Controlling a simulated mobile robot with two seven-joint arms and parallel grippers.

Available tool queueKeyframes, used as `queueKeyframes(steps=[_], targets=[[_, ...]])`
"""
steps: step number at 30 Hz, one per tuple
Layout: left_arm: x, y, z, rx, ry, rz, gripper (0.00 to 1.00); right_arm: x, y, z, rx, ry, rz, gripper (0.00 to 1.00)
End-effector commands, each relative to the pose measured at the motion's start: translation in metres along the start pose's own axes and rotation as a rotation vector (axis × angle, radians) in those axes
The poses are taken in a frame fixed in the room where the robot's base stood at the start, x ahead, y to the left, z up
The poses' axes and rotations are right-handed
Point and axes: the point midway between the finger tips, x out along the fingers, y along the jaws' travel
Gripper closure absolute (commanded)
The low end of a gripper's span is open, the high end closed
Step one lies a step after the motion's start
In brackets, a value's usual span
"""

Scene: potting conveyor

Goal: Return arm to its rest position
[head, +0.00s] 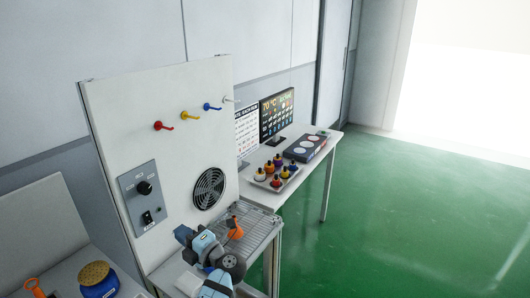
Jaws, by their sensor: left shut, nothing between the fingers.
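My left arm comes in at the bottom middle of the head view, with blue and dark grey links folded in front of the white panel. My left gripper (184,235) is the small dark end piece close to the panel's lower part. It is shut and empty. Its fingertips are small and partly hidden, so their exact pose is hard to tell. My right gripper is not in view.
The upright white panel (130,120) carries coloured hooks, a control box (145,195) and a fan (208,189). An orange object (235,229) is beside my arm at a metal grate (258,222). A blue jar (98,282) stands lower left. Green floor is clear on the right.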

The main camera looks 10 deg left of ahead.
Motion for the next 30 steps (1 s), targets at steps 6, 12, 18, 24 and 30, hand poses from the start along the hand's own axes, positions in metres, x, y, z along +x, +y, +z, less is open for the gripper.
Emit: queueKeyframes(steps=[6, 12, 18, 24, 30], targets=[[-0.028, -0.009, -0.018, 0.151, -0.285, 0.268, 1.0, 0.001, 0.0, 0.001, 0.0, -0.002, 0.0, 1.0], [-0.116, -0.046, -0.047, 0.519, -0.805, 0.585, 1.0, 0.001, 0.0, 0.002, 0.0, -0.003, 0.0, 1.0], [-0.206, -0.125, -0.118, 1.011, -1.3, 0.712, 1.0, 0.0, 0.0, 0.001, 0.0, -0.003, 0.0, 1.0], [-0.242, -0.178, -0.192, 1.384, -1.563, 0.693, 1.0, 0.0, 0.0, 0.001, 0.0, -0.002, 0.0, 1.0], [-0.249, -0.191, -0.217, 1.507, -1.629, 0.671, 1.0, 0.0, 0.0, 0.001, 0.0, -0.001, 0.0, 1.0]])
